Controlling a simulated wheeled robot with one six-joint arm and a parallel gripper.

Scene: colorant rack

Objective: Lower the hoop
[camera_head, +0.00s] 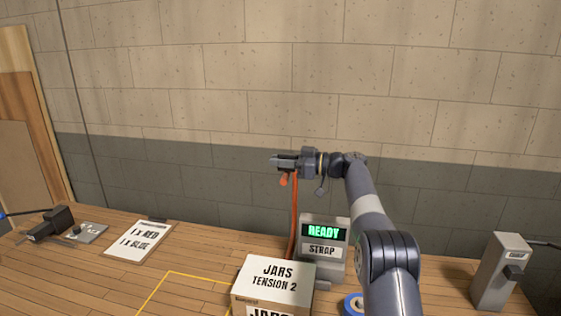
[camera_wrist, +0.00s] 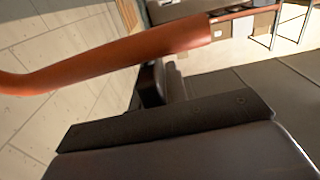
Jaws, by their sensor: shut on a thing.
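My gripper (camera_head: 281,162) is shut on an orange strap (camera_head: 294,215) and holds it high above the table, in front of the wall. The strap hangs from the jaws down to beside the strap machine (camera_head: 335,262), which has a green READY display and a STRAP label. Its lower end is hidden behind the carton. A short orange end shows just under the jaws. In the wrist view the strap (camera_wrist: 120,58) crosses above a dark finger and curves at the left. Whether it forms a closed hoop cannot be told.
A carton (camera_head: 243,300) labelled JARS TENSION 2 stands at the front, beside a yellow outline (camera_head: 170,275) on the wooden table. A blue roll (camera_head: 353,304) is partly behind my arm. A clipboard (camera_head: 140,241) and a black tool (camera_head: 47,224) lie left. A grey device (camera_head: 502,272) stands right.

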